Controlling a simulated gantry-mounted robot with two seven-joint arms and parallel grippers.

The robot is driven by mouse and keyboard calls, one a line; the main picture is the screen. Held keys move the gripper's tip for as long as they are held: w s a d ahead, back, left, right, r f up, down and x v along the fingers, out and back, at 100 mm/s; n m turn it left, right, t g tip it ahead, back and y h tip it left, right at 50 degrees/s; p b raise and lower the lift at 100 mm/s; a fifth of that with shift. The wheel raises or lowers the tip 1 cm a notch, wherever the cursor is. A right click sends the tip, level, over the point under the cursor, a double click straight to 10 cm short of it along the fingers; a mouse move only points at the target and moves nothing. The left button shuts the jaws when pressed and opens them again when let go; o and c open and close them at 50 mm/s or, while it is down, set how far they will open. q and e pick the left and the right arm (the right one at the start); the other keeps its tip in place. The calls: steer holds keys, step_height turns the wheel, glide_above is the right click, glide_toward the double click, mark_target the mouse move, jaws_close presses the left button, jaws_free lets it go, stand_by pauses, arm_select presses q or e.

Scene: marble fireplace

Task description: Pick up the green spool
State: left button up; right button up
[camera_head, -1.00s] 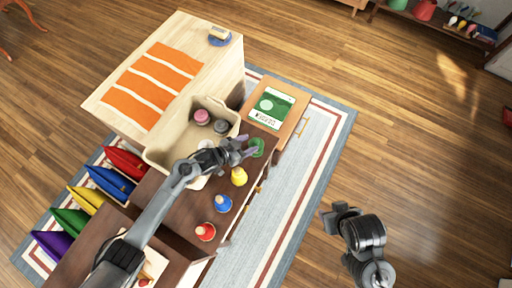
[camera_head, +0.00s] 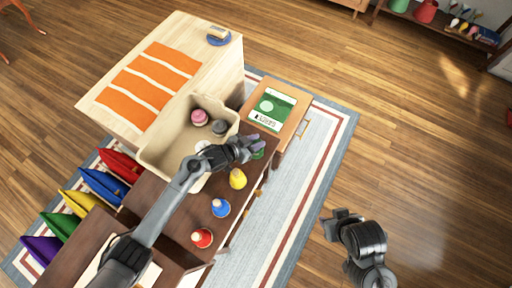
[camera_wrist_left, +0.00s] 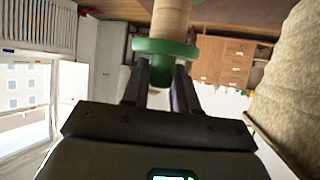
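The green spool (camera_head: 258,154) is at the far end of the dark brown tabletop, mostly hidden by my left gripper (camera_head: 252,148). In the left wrist view, the spool's green flange (camera_wrist_left: 165,47) and pale core (camera_wrist_left: 171,18) show beyond the fingers. The two fingers of my left gripper (camera_wrist_left: 160,78) stand on either side of the spool's narrow green end. A little background shows between the fingers. Whether they press on it I cannot tell. My right gripper (camera_head: 335,216) hangs over the floor, away from the spool; its finger gap is unclear.
Yellow (camera_head: 238,179), blue (camera_head: 221,208) and red (camera_head: 202,238) spools stand in a row on the dark tabletop. A beige bin (camera_head: 157,157) with pink and grey items is to the left. A green-and-white box (camera_head: 270,108) lies on the wooden surface beyond.

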arm_select(q)
jaws_close()
steer(key=shift+r, duration=0.1)
